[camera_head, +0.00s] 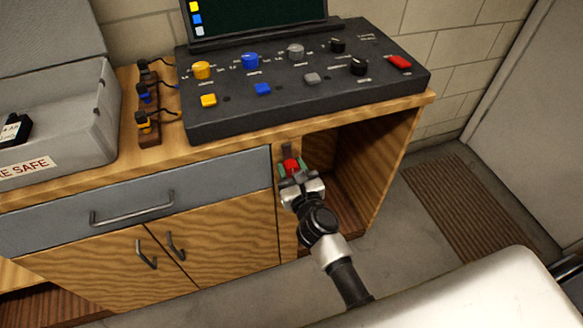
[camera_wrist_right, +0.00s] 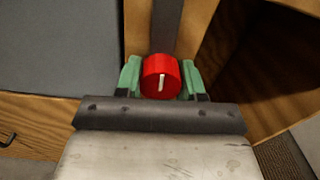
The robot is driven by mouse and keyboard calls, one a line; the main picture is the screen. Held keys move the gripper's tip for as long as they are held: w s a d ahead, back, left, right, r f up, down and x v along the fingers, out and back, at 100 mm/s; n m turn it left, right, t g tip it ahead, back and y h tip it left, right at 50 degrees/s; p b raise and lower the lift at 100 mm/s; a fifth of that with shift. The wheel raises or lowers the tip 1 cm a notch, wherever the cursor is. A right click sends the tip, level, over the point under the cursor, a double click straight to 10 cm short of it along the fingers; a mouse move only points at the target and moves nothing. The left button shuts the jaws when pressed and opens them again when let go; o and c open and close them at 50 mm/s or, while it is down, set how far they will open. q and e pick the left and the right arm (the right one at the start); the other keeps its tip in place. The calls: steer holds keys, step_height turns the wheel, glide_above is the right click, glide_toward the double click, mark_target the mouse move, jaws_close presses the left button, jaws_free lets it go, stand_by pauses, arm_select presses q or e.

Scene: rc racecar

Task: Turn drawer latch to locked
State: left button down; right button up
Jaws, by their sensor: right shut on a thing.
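The drawer latch is a round red knob (camera_head: 291,165) on the wooden upright just right of the grey drawer (camera_head: 140,200). In the right wrist view the red knob (camera_wrist_right: 161,77) carries a white mark that stands nearly upright, tilted slightly. My right gripper (camera_head: 292,172) is at the knob, with its green fingertips on the knob's left and right sides, shut on it. The same fingers show in the right wrist view (camera_wrist_right: 161,80). A dark strip (camera_wrist_right: 165,28) runs up behind the knob. The drawer looks closed. My left gripper is not in view.
A dark control console (camera_head: 300,90) with coloured knobs and buttons stands on the wooden bench. A grey case (camera_head: 85,130) sits at left. An open compartment (camera_head: 370,165) lies right of the latch. Cabinet doors with handles (camera_head: 146,254) are below the drawer.

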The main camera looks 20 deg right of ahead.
steer(key=n+p, duration=0.1)
steer(key=n, duration=0.3)
steer(key=n+p, duration=0.1)
steer(key=n, duration=0.3)
steer(key=shift+d+r+n+p, duration=0.1)
steer(key=shift+n+p, duration=0.2)
steer(key=n+p, duration=0.2)
steer(key=n, duration=0.3)
steer(key=shift+n+p, duration=0.7)
steer(key=shift+n, duration=1)
steer(key=o, duration=0.9)
steer(key=s, duration=1.1)
steer(key=shift+d, duration=0.2)
